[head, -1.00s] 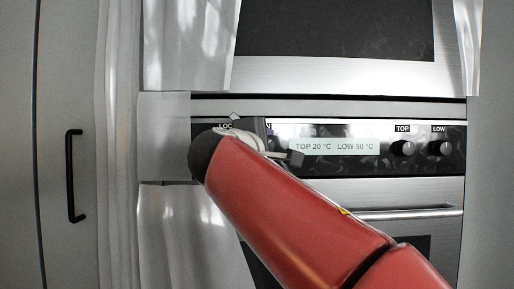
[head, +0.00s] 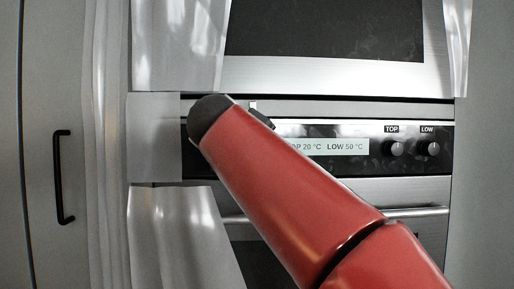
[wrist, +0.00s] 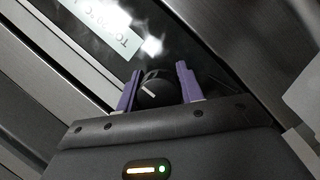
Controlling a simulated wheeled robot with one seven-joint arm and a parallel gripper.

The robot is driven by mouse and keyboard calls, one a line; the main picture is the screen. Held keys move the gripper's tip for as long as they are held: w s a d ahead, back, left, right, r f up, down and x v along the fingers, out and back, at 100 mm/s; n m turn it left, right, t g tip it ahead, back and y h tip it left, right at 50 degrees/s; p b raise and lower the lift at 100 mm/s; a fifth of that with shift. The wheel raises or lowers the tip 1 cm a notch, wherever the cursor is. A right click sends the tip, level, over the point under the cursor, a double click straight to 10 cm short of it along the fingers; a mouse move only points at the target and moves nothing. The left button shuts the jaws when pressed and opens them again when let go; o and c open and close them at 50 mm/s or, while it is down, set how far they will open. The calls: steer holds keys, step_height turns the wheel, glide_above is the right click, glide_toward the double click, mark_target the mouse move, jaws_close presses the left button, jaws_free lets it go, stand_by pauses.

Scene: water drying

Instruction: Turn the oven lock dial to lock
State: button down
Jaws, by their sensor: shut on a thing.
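In the wrist view the black round dial (wrist: 155,88), with a white pointer line, sits between the two purple fingers of my gripper (wrist: 158,70). The fingers are on either side of it, shut on it; small gaps seem to show, so the exact contact is hard to see. The dial is on the dark oven control panel (head: 374,168), near the display (head: 340,147), which shows tilted in the wrist view (wrist: 100,27). In the head view my red arm covers the lock dial and its label.
The TOP knob (head: 393,148) and the LOW knob (head: 430,148) are on the right of the panel. An oven door handle (head: 420,212) runs below. A tall cabinet with a black handle (head: 62,177) stands at left.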

steer(key=shift+f, duration=0.15)
stand_by(0.4)
steer(key=c, duration=0.9)
jaws_free()
steer(key=v, duration=0.7)
steer(key=shift+s+r, duration=0.25)
steer(key=shift+s, duration=0.1)
steer(key=shift+a+f, duration=0.1)
steer(key=shift+a, duration=0.05)
